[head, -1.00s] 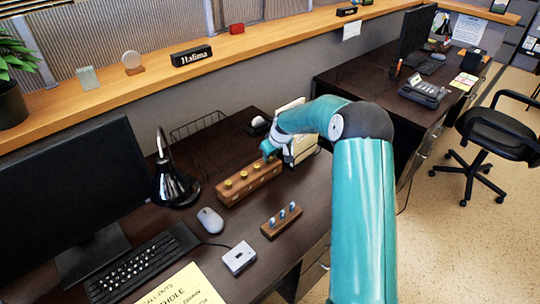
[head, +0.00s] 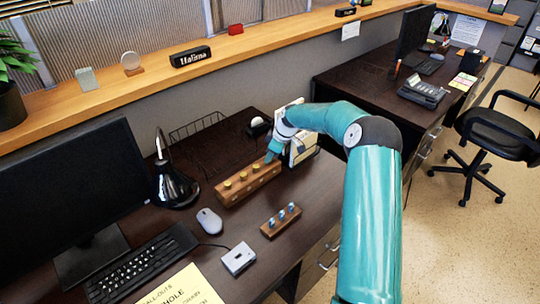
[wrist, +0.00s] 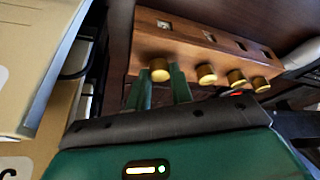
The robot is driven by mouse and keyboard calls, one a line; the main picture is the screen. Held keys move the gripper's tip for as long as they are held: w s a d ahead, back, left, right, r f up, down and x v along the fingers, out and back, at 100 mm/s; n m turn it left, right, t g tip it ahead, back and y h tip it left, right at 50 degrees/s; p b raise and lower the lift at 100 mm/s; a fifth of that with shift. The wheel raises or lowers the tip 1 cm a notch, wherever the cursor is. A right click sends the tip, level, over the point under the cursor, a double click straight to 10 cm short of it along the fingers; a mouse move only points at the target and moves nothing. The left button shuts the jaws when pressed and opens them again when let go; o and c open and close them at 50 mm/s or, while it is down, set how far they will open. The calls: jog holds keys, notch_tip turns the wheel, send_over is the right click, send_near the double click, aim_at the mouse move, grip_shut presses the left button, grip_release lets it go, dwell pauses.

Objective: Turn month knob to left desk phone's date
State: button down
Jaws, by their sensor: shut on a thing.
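A wooden block (head: 232,196) with a row of several brass knobs sits on the near desk, and it also shows in the wrist view (wrist: 185,42) with small display windows above the knobs. My gripper (head: 270,157) is at the block's right end in the head view. In the wrist view its green fingers (wrist: 161,86) are shut on the leftmost knob (wrist: 160,68). The other knobs (wrist: 207,73) are clear of the fingers. The windows' markings are too small to read. A phone (head: 424,92) stands on the far right desk; its date is unreadable.
Upright folders (head: 301,148) stand close beside my gripper. A smaller wooden block with blue-topped pieces (head: 281,220), a mouse (head: 209,220), a small white device (head: 238,258) and a black lamp (head: 174,185) are on the same desk. Dark desk right of the small block is bare.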

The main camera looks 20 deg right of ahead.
dwell(0.3)
jog(key=c, duration=1.2)
grip_release()
jog(key=shift+c, duration=0.2)
jog(key=v, duration=1.4)
jog(key=shift+f, duration=0.1)
